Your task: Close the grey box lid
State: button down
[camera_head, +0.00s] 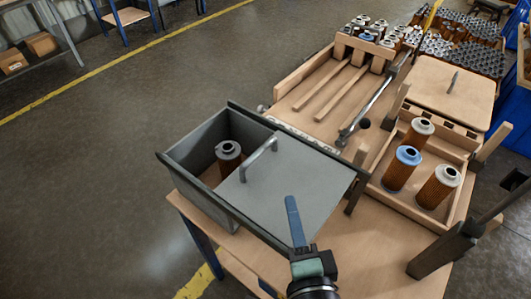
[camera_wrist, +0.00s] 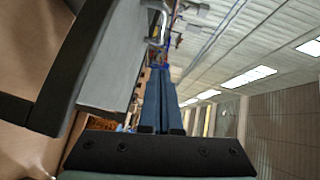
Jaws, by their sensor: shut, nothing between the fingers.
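The grey box (camera_head: 205,150) stands on the wooden table in the head view. Its flat grey lid (camera_head: 300,190) with a bar handle (camera_head: 259,158) covers the right part of the box. The left part is open, and a dark-topped filter cartridge (camera_head: 229,157) shows inside. My gripper (camera_head: 291,200) is shut and empty, with its blue fingers over or beside the lid's front part; I cannot tell whether they touch it. In the wrist view the shut fingers (camera_wrist: 160,80) point away beside the grey lid (camera_wrist: 110,60) and its handle (camera_wrist: 157,25).
A wooden tray (camera_head: 455,207) with several cartridges stands right of the box. Behind it are a metal lever (camera_head: 375,100), a wooden rack (camera_head: 315,85) and a wooden board (camera_head: 452,88). The table front (camera_head: 380,265) is bare. The floor at left is open.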

jog(key=p, duration=0.1)
send_near(264, 151)
jog(key=w+d, duration=0.2)
jog(key=w, duration=0.1)
jog(key=shift+w+d, duration=0.1)
jog(key=shift+d, duration=0.05)
jog(key=shift+w+a+f+p, duration=0.15)
jog(key=shift+w+a+p, duration=0.1)
jog(key=shift+w+a, duration=0.3)
jog(key=shift+w+a+f+p, duration=0.15)
jog(key=shift+w+a+p, duration=0.1)
jog(key=shift+w+a, duration=0.35)
jog(key=shift+w+a+f, duration=0.15)
jog(key=shift+a, duration=0.3)
